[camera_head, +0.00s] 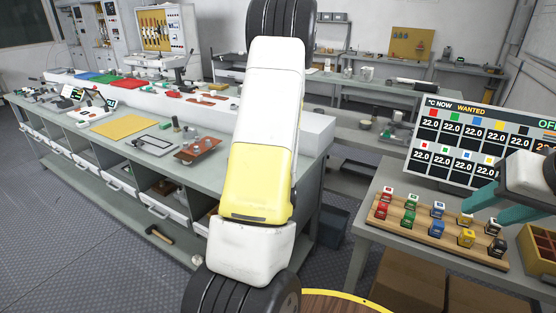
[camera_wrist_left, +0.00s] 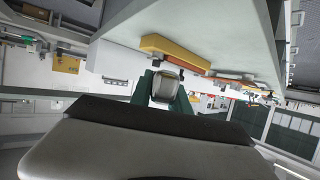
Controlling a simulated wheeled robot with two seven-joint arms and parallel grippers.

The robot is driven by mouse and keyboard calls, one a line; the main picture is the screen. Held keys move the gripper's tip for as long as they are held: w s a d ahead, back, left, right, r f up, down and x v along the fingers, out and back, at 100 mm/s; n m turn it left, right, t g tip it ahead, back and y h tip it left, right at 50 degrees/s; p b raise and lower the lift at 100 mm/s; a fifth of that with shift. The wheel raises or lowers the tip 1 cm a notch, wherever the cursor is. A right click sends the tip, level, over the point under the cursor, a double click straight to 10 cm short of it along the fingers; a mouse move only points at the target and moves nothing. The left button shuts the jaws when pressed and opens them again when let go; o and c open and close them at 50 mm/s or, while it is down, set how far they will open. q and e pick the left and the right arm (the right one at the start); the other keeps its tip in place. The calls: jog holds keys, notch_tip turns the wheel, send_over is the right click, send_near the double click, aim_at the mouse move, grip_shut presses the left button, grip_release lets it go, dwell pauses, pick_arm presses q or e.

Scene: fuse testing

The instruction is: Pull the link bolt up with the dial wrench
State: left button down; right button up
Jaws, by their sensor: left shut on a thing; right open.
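In the left wrist view my left gripper (camera_wrist_left: 166,92) has dark green fingers shut on a grey, round-cornered object (camera_wrist_left: 165,88) with a pale rim, seen end-on. I cannot tell whether it is the dial wrench. The left gripper is hidden in the head view, where a white and yellow link of my arm fills the middle. My right gripper (camera_head: 484,212) has open, empty teal fingers above the right table, near a wooden rack (camera_head: 420,236). I cannot make out the link bolt in either view.
The rack holds several coloured blocks (camera_head: 438,209). A display board (camera_head: 480,147) stands behind it. On the left, a long grey bench (camera_head: 60,130) carries a yellow mat (camera_head: 120,127) and a reddish-brown board (camera_head: 197,150). A yellow bar (camera_wrist_left: 175,50) shows near the left fingers.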

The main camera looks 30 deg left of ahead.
pick_arm(q)
jog(key=shift+d+r, duration=0.15)
jog(key=shift+r, duration=0.45)
jog(key=shift+d+r, duration=0.15)
jog(key=shift+r, duration=0.4)
jog(key=w+d+r+n+g+y, duration=0.1)
jog(key=w+r+n+g+y, duration=0.15)
jog(key=w, duration=0.45)
jog(key=w+d+r+n+g+y, duration=0.1)
jog(key=w+r+n+y, duration=0.2)
jog(key=w, duration=0.5)
jog(key=s+d+f+n+g+y, duration=0.1)
jog(key=d+f+n+g, duration=0.25)
jog(key=d, duration=0.25)
jog(key=s+d+f+n+g+y, duration=0.1)
jog(key=d+f+n+g, duration=0.2)
jog(key=d+g, duration=0.25)
jog(key=x, duration=0.6)
jog(key=shift+f+t, duration=0.2)
jog(key=shift+t, duration=0.25)
